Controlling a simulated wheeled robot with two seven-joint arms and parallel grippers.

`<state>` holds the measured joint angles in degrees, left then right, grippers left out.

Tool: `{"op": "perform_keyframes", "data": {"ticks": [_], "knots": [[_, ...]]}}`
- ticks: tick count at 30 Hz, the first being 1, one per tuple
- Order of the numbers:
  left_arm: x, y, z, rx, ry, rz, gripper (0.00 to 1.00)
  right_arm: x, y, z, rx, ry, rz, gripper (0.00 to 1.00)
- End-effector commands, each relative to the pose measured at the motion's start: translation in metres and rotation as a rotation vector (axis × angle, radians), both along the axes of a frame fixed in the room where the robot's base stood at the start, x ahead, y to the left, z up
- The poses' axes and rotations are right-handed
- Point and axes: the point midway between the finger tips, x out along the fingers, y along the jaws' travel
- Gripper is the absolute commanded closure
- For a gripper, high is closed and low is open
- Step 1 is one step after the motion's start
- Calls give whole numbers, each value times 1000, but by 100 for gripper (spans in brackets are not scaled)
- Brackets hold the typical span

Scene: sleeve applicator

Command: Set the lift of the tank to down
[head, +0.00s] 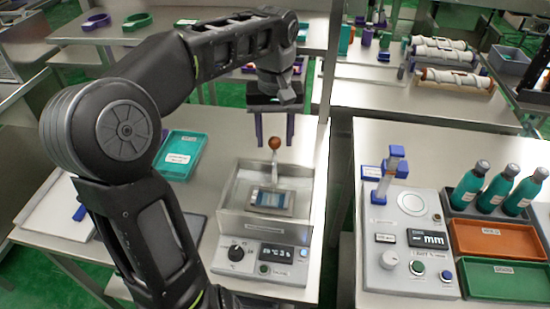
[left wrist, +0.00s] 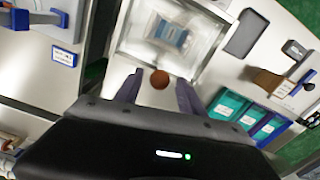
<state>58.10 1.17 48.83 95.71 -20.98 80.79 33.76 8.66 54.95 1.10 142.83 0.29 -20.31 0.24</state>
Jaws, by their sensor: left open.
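The metal tank (head: 265,230) stands on the left bench with a dial and display on its front. A lever with a round brown knob (head: 274,143) rises upright at its back. A blue-and-white item (head: 270,199) lies on a platform in the tank. My left gripper (head: 274,140) is open, pointing down, with the knob between its fingertips in the head view. In the left wrist view, the gripper (left wrist: 158,88) has a finger on each side of the knob (left wrist: 160,79), with visible gaps. My right gripper is not in view.
A teal tray (head: 180,155) lies left of the tank, behind my left arm. A second bench on the right holds a measuring device (head: 410,240), teal bottles (head: 493,185), an orange tray (head: 490,238) and a green tray (head: 505,278). A gap separates the benches.

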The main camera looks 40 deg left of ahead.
Motion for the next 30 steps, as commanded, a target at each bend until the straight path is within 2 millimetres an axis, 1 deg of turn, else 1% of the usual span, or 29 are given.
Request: {"op": "perform_keyframes", "data": {"ticks": [5,10,11,15,20,23,30], "knots": [[0,0,-13,0,0,0,53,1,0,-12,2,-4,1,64],[0,0,-35,-1,1,0,53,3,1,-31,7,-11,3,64],[-1,0,-36,-1,3,0,53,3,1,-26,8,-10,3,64],[-1,0,-57,-3,3,1,53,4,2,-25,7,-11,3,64],[-1,0,-73,-1,2,0,53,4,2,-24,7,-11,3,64],[-1,0,-77,-1,0,-1,53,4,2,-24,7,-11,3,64],[0,0,-77,-1,-1,-1,54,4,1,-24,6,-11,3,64]]}}
